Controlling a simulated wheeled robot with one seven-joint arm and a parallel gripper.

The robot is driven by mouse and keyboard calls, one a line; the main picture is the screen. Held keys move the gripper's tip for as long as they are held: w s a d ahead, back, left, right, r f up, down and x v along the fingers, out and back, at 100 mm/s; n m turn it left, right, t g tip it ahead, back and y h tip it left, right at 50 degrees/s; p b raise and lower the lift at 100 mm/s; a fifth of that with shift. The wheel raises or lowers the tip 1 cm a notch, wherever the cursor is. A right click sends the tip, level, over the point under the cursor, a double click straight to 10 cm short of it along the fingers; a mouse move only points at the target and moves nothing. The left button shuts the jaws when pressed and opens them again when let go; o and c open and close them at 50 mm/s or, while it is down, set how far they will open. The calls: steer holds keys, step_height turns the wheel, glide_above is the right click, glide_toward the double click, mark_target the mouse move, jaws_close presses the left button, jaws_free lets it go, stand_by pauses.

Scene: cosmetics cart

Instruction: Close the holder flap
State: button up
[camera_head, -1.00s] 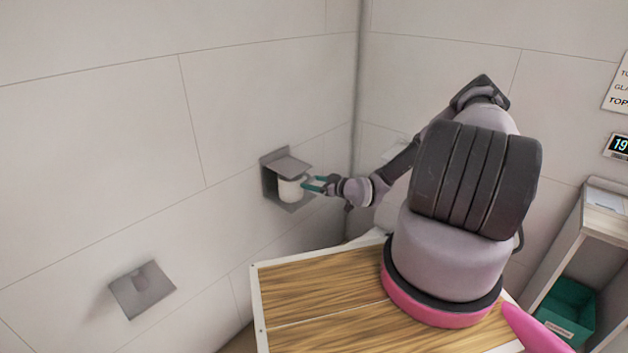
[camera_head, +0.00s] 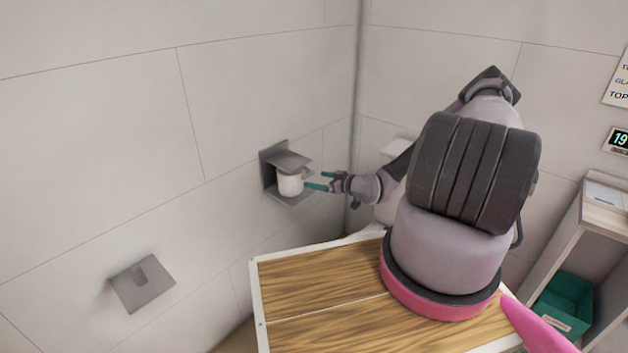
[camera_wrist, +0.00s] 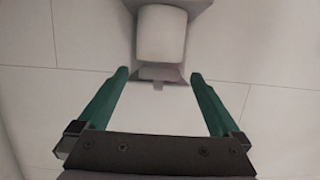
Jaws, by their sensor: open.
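The grey wall holder (camera_head: 268,175) is on the left wall near the corner. It carries a white roll (camera_head: 290,184). Its grey flap (camera_head: 288,159) stands out from the wall above the roll, tilted slightly down at the front, with a gap beneath it. My gripper (camera_head: 317,181) is open and empty, just right of the roll and below flap height. In the wrist view, the gripper (camera_wrist: 159,75) points its two green fingers toward the roll (camera_wrist: 161,32), which lies beyond the fingertips. I cannot tell flap from base there.
A second grey wall fitting (camera_head: 142,284) is at the lower left. A wood-topped surface with a white rim (camera_head: 256,290) lies below my arm. A shelf unit with a green bin (camera_head: 566,303) stands at the right. The wall between the fittings is clear.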

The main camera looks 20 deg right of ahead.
steer(key=v, duration=0.8)
steer(key=shift+f, duration=0.1)
steer(key=d+r+m+g+h, duration=0.1)
steer(key=d+r+g+h, duration=0.25)
steer(key=r, duration=0.65)
steer(key=d+r+m+g+h, duration=0.1)
steer(key=d+r+g+h, duration=0.3)
steer(key=r, duration=0.7)
steer(key=s+a+r+m+t+h, duration=0.15)
steer(key=s+r, duration=0.25)
steer(key=r, duration=0.4)
steer(key=s+a+r+m+h, duration=0.1)
steer(key=s+r+m, duration=0.25)
steer(key=r, duration=0.45)
steer(key=s+a+r+m+y, duration=0.1)
steer(key=s+a+r, duration=0.2)
steer(key=s, duration=0.3)
steer(key=s+a+r+m+y, duration=0.1)
steer(key=s+a+r, duration=0.3)
steer(key=s+r, duration=0.1)
steer(key=s+a+r+m+t+y, duration=0.1)
steer(key=s+a+r+m, duration=0.1)
steer(key=s, duration=0.5)
step_height(320, 180, up, 2)
steer(key=shift+s+a+r+y, duration=0.1)
steer(key=shift+s+a+y, duration=0.3)
steer(key=shift+a, duration=0.4)
